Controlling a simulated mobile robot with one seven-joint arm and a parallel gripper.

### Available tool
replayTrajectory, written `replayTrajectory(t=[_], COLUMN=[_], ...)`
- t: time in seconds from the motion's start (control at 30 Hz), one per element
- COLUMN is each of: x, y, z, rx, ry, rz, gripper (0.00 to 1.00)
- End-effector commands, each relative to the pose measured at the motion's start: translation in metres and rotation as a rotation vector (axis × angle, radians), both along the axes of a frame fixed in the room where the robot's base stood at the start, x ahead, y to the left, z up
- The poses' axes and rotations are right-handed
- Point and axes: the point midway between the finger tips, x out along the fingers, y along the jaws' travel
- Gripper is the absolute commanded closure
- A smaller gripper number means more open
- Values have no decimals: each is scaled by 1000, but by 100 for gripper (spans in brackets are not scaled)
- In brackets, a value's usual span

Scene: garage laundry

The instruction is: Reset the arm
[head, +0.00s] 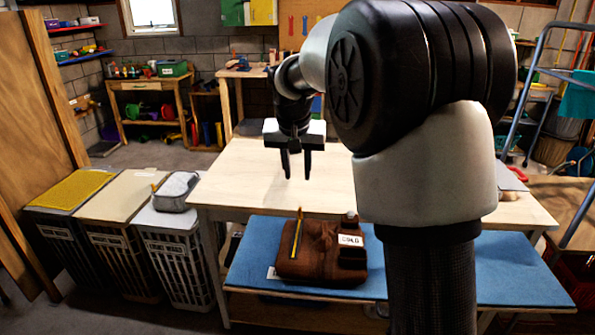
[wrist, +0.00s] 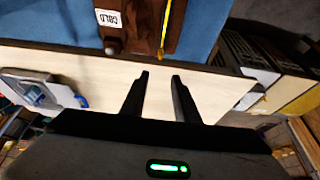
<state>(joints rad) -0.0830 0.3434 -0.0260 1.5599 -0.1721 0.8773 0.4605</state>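My gripper (head: 297,166) hangs pointing down above the pale wooden table (head: 235,190). Its two dark fingers are apart with nothing between them. In the wrist view my gripper (wrist: 160,76) also shows its fingers spread and empty, with the pale tabletop (wrist: 60,62) behind them. My arm reaches forward from the right and covers part of the table in the head view.
A brown bag (head: 310,262) labelled COLD lies on a blue surface (head: 440,265) nearer me, with a yellow pencil-like item (head: 296,238). Several lidded hampers (head: 175,260) stand left, one bearing a grey pouch (head: 177,190). A wooden panel (head: 40,90) leans far left.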

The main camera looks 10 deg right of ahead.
Motion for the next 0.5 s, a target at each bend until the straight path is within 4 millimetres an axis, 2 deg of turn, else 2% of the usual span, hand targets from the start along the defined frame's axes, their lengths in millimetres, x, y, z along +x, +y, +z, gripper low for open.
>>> replayTrajectory(t=[0.13, 0.23, 0.37, 0.4, 0.5], x=[-9, -36, -99, -121, -175], y=[-1, -3, -6, -7, -7], z=[8, 26, 53, 58, 66], rx=[2, 4, 7, 7, 6], ry=[-6, -14, -30, -34, -47], rz=[7, 30, 82, 101, 151], gripper=[72, 72, 72, 72, 72])
